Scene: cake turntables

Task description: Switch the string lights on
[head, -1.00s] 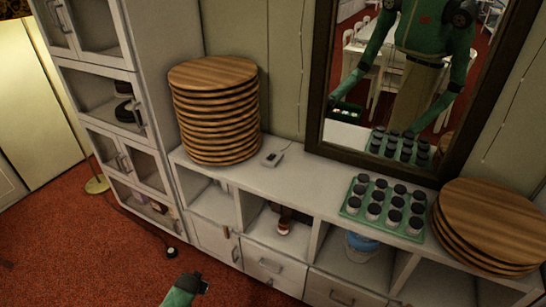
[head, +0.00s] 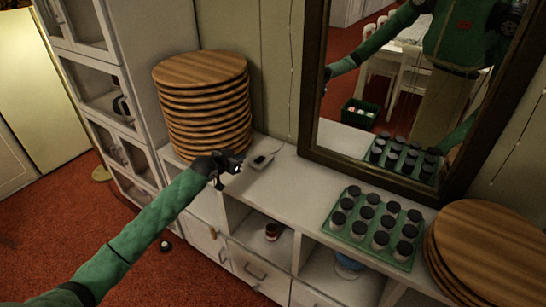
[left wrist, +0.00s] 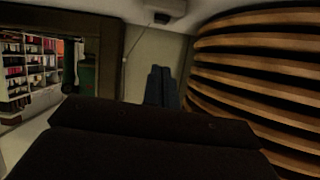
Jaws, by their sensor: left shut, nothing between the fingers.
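A small pale switch box (head: 258,161) with a dark button area lies on the white sideboard, right of the tall stack of round wooden boards. A thin cord (head: 291,80) runs from near it up the wall. My left gripper (head: 237,164) is just left of the box, between it and the stack, apart from it as far as I can see. In the left wrist view its dark fingers (left wrist: 162,86) are together and empty, and the box (left wrist: 165,8) is at the top edge. No lit bulbs are visible. My right gripper is not directly in view.
The board stack (head: 205,105) stands close beside my left gripper. A green tray (head: 333,226) of dark-lidded jars and a lower board stack (head: 490,245) are to the right. A framed mirror (head: 410,110) leans behind.

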